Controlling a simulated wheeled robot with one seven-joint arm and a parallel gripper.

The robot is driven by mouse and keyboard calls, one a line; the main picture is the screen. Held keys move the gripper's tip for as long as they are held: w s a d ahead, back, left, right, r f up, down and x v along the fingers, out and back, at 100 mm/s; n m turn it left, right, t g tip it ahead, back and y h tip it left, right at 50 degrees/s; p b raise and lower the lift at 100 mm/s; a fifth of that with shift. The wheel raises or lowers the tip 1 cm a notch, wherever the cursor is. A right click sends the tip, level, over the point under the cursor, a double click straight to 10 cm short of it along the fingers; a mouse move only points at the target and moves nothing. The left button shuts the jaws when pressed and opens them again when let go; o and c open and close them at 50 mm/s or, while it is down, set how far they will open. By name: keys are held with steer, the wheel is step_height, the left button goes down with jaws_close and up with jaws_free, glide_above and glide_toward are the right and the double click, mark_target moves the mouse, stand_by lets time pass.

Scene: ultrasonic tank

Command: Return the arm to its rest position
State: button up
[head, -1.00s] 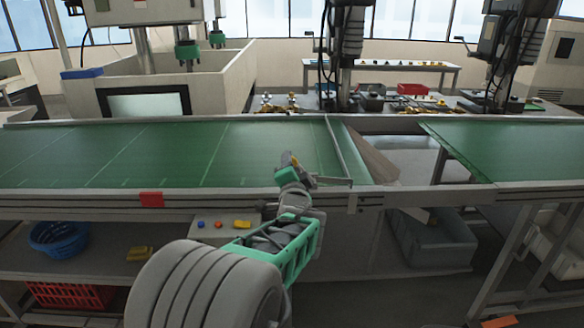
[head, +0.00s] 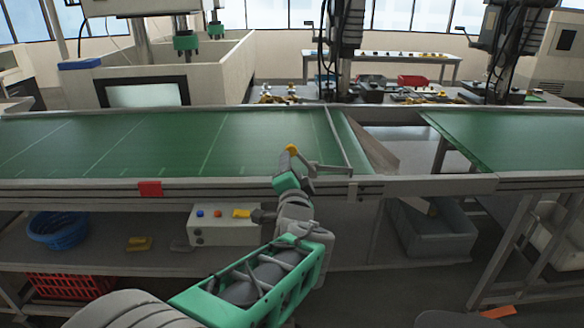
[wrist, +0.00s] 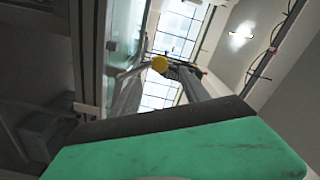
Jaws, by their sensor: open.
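My gripper (head: 303,160) shows in the head view at the end of my green and grey arm, raised in front of the near edge of the green conveyor belt (head: 110,150). Its jaws are open, with a yellow-orange tip on one finger, and I see nothing held between them. In the wrist view the gripper (wrist: 175,72) points up towards bright ceiling windows, with the yellow tip and grey fingers against them. The green housing of my wrist fills the bottom of that view.
A control box (head: 225,232) with coloured buttons sits below the belt's edge, close to my arm. A blue basket (head: 58,229) and red crate (head: 70,286) are at lower left. A grey bin (head: 435,235) stands under the gap at right. A large tank (head: 215,75) stands behind the belt.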

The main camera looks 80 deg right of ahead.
steer(key=w+a+f+n+t+y+p, duration=0.1)
steer(key=w+a+f+n+t+y, duration=0.15)
steer(key=w, duration=0.65)
steer(key=w+a+f+n+t+y, duration=0.1)
steer(key=w+a+n+t+y, duration=0.2)
steer(key=w, duration=0.6)
steer(key=w+a+f+n+y+p, duration=0.1)
steer(key=w+a+f+n+y, duration=0.2)
steer(key=w+a, duration=0.5)
steer(key=w+a+f+n+y+p, duration=0.1)
steer(key=w+a+n+y, duration=0.2)
steer(key=w+a+n, duration=0.5)
steer(key=a+f+n+g+y, duration=0.1)
steer(key=a+n+y, duration=0.1)
steer(key=a, duration=0.6)
steer(key=a+f+n+g+y, duration=0.1)
steer(key=a+f+y, duration=0.1)
steer(key=a, duration=0.5)
steer(key=s+a+n+g+y+p, duration=0.1)
steer(key=s+a+n, duration=0.3)
steer(key=a, duration=0.4)
steer(key=s+a+f+n+g+y+p, duration=0.1)
steer(key=s+a+n+g, duration=0.2)
steer(key=a, duration=0.6)
steer(key=shift+s+a+f+n+g, duration=0.25)
steer(key=shift+s+n+g, duration=0.1)
steer(key=shift+s+n, duration=0.3)
